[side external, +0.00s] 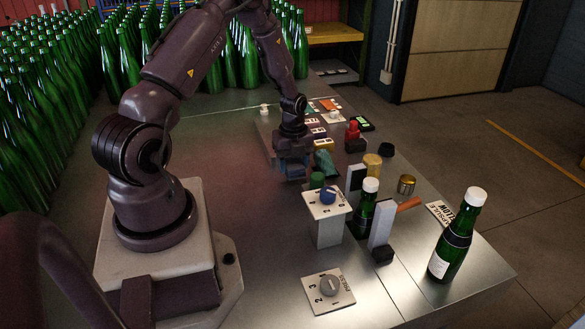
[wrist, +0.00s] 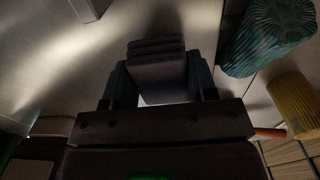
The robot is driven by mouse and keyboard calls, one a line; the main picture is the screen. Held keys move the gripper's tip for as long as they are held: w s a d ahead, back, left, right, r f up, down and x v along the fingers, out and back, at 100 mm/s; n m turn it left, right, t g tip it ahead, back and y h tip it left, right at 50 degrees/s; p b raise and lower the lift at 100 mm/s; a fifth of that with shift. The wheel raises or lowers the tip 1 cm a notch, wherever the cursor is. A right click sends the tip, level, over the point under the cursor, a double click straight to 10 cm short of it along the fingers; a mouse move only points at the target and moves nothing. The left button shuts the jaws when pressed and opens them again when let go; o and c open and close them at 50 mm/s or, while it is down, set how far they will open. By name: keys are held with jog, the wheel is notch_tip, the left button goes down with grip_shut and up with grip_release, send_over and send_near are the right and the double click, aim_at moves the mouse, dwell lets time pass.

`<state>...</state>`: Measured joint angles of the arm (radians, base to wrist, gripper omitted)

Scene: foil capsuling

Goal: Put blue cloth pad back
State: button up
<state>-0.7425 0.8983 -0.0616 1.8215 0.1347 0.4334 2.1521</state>
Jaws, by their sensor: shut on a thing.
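My gripper (side external: 292,172) is low over the metal bench, right of my arm's base in the side view. In the wrist view my gripper (wrist: 158,88) has its two fingers on either side of a folded, layered pad (wrist: 157,62), which looks dark in the shade. I take it for the blue cloth pad; a blue patch (side external: 293,167) shows at the fingertips in the side view. The gripper is shut on it. I cannot tell whether the pad touches the bench.
A teal ribbed piece (side external: 324,163) is close to the right of my gripper; it also shows in the wrist view (wrist: 270,38). A white dial stand (side external: 328,230), a capped green bottle (side external: 366,210) and a larger bottle (side external: 456,235) stand nearer.

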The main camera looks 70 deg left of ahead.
jog(key=shift+f, duration=0.85)
jog(key=shift+f, duration=0.15)
jog(key=o, duration=0.9)
